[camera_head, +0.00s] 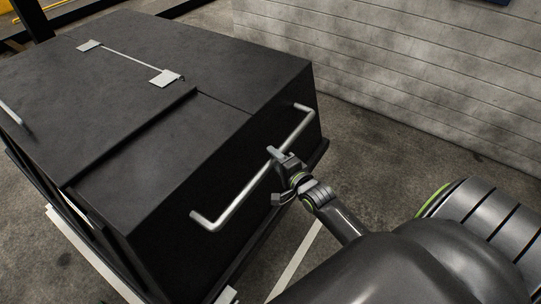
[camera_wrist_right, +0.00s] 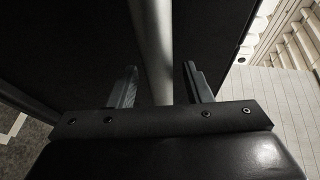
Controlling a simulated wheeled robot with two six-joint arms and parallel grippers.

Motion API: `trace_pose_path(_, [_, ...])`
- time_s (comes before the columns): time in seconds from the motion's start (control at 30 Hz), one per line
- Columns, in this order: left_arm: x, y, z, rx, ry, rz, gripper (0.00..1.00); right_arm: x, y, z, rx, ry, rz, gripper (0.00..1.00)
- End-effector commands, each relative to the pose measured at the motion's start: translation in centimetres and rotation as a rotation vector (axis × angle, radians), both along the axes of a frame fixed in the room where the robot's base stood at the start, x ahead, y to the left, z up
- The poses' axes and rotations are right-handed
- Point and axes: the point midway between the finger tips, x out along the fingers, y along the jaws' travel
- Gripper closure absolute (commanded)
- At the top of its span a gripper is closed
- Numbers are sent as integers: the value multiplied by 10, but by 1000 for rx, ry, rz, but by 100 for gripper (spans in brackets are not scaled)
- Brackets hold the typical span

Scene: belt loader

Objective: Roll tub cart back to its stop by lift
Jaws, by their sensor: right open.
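The tub cart (camera_head: 150,165) is a large black box with a lid, filling the left and middle of the head view. A silver bar handle (camera_head: 238,203) runs along its near right end. My right gripper (camera_head: 275,163) is at the middle of that handle. In the right wrist view its two fingers (camera_wrist_right: 160,88) are apart, with the handle bar (camera_wrist_right: 152,50) between them. The jaws are open and not closed on the bar. My left gripper is out of view. The lift cannot be made out.
A pale plank-like wall (camera_head: 400,70) stands behind the cart on the right. Grey concrete floor (camera_head: 375,150) lies between cart and wall. A white floor line (camera_head: 296,262) runs beside the cart. Yellow parts (camera_head: 45,18) show at the top left.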

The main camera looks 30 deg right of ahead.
Motion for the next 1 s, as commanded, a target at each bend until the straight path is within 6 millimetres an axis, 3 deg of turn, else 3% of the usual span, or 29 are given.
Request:
trace_pose_path(0.2, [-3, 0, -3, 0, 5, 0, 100, 23, 0, -5, -1, 0, 0, 55])
trace_pose_path(0.57, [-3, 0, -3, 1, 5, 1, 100, 28, 0, -5, -1, 0, 0, 55])
trace_pose_path(0.9, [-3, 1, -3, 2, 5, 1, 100, 27, 0, -5, -1, 0, 0, 97])
trace_pose_path(1.0, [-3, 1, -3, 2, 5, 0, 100, 27, 0, -5, -1, 0, 0, 100])
